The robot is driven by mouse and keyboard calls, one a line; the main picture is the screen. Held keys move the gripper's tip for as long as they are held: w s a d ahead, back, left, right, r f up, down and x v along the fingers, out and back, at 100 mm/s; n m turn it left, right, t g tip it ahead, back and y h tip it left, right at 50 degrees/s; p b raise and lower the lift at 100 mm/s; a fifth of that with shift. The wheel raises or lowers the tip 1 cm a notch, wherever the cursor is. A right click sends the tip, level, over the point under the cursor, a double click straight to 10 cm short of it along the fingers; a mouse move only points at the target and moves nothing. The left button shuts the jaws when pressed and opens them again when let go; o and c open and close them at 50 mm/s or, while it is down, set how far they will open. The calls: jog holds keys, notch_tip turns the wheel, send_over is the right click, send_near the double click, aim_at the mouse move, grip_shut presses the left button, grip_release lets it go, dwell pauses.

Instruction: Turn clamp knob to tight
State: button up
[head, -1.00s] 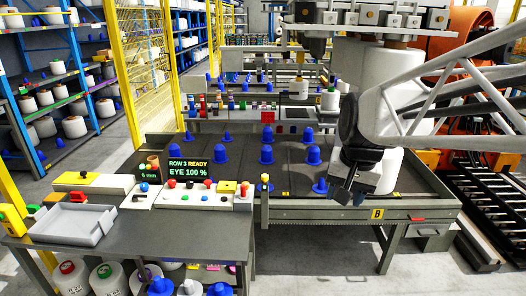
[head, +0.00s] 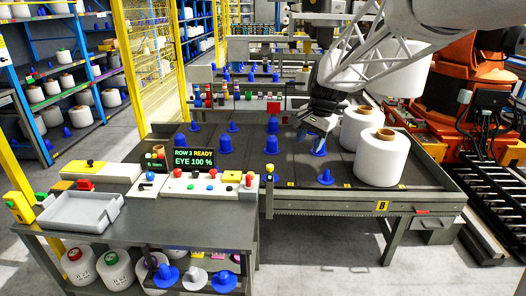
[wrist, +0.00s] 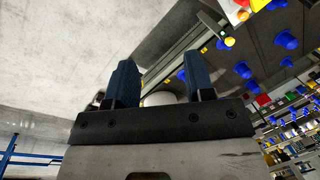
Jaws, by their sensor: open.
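A pale control panel (head: 205,185) on the grey bench carries several small red, green, blue and black knobs or buttons, with a yellow block (head: 227,179). I cannot tell which one is the clamp knob. My gripper (head: 312,132) is above the dark table right of the panel, well apart from it. In the wrist view my gripper (wrist: 158,66) shows two blue fingers spread apart with nothing held between them. A corner of the panel (wrist: 240,12) shows at the top of the wrist view.
Two white yarn bobbins (head: 382,160) stand at the right of the dark table (head: 300,172). Several blue cones stand on it. A display (head: 193,163) reads "ROW 3 READY, EYE 100 %". A grey tray (head: 82,211) lies at the bench's left. A yellow fence (head: 155,60) stands behind.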

jog(key=w+a+f+m, duration=0.1)
jog(key=w+a+f, duration=0.1)
jog(key=w, duration=0.4)
jog(key=w+a+f+m, duration=0.1)
jog(key=w+a+f, duration=0.15)
jog(key=w, duration=0.25)
jog(key=m+g+y, duration=0.2)
jog(key=m, duration=0.4)
send_near(251, 173)
jog(key=shift+x, duration=0.8)
jog(key=shift+f, duration=0.15)
jog(key=shift+x, duration=3.8)
jog(key=c, duration=0.6)
